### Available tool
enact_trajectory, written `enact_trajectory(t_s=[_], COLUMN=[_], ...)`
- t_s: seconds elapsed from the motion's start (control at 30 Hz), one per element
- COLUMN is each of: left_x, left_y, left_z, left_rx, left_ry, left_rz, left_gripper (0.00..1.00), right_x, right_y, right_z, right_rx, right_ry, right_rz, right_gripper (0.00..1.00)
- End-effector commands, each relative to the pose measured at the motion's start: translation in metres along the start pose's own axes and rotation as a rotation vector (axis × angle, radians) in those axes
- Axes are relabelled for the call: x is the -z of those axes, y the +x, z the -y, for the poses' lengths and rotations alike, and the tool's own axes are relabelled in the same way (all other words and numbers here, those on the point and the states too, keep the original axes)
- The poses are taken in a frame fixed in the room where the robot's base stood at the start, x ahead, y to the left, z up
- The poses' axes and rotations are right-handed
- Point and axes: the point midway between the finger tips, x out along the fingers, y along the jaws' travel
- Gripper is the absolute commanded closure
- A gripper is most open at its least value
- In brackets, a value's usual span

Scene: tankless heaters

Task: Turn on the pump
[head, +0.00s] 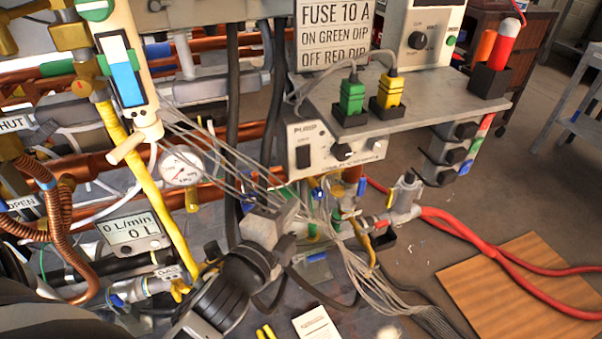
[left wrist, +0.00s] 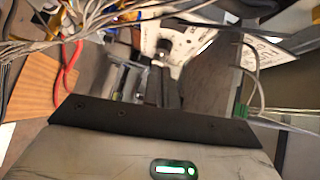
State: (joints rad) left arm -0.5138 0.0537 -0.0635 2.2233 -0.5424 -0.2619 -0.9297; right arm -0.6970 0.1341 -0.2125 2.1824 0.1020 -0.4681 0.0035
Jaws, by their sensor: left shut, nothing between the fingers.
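The pump box (head: 318,150) is a pale panel marked PUMP under a grey shelf. It carries a black rocker switch (head: 303,157) at its left and a dark round knob (head: 343,152) to the right. The pump panel also shows in the left wrist view (left wrist: 184,46), ahead of the fingers. My left gripper (head: 291,210) is below and left of the pump box, apart from the switch in the head view. In the left wrist view my left gripper (left wrist: 160,78) is shut and empty. Its fingertips are hard to make out among the wires. My right gripper is not in view.
Loose grey wires (head: 235,165) run across the space around my left gripper. Green (head: 351,97) and yellow (head: 390,91) plugs stand on the shelf. A flow display (head: 134,231) reads 0 L/min. Red hoses (head: 470,232) lie on the floor at right. Copper pipes crowd the left.

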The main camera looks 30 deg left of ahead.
Motion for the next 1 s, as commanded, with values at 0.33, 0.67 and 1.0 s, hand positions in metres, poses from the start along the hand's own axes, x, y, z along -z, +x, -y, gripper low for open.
enact_trajectory(t_s=[0.33, 0.67, 1.0], left_x=[0.000, -0.026, -0.028], left_y=[0.076, 0.105, 0.107], left_z=[0.001, 0.001, 0.000], left_rx=[0.002, 0.000, 0.000], left_ry=[0.001, 0.002, 0.000], left_rz=[-0.001, -0.001, -0.001], left_gripper=[1.00, 1.00, 1.00], right_x=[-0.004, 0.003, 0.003], right_y=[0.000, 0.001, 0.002], right_z=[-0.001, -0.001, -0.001], right_rx=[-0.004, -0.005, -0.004], right_ry=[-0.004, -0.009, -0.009], right_rz=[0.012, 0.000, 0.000], right_gripper=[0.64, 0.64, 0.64])
